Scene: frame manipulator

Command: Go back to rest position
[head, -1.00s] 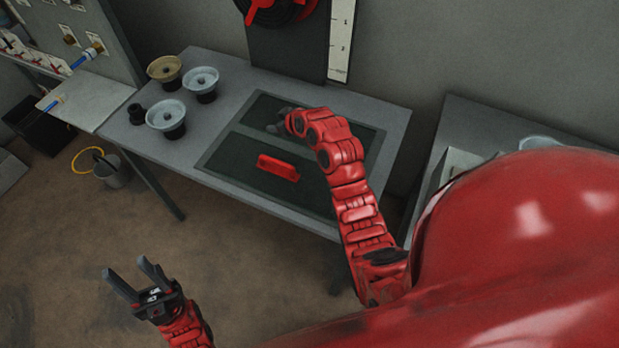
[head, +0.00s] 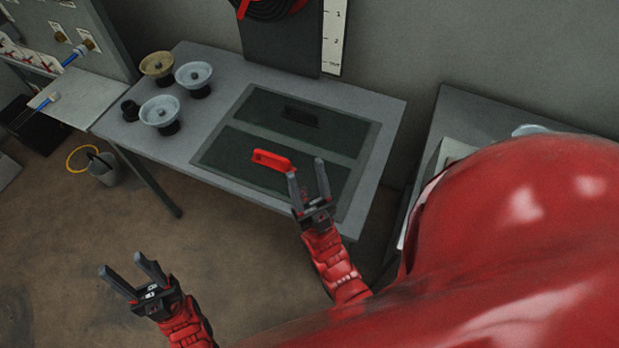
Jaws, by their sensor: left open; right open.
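My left gripper (head: 136,276) is open and empty above the floor at the lower left, clear of the table. My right gripper (head: 306,182) is open, its two fingers pointing up in the picture, in front of the table's near edge region. Its left fingertip overlaps the right end of a red bar-shaped object (head: 270,160) in the picture. The red object lies on the dark green panel (head: 235,152) of the table; whether the fingertip touches it I cannot tell, but nothing shows between the two fingers.
The grey table (head: 215,120) carries a tan dish (head: 157,66), two pale dishes (head: 194,75) and a small black piece (head: 130,110) at its left. A dark block (head: 300,116) lies on the rear panel. A bucket (head: 103,170) stands on the open floor.

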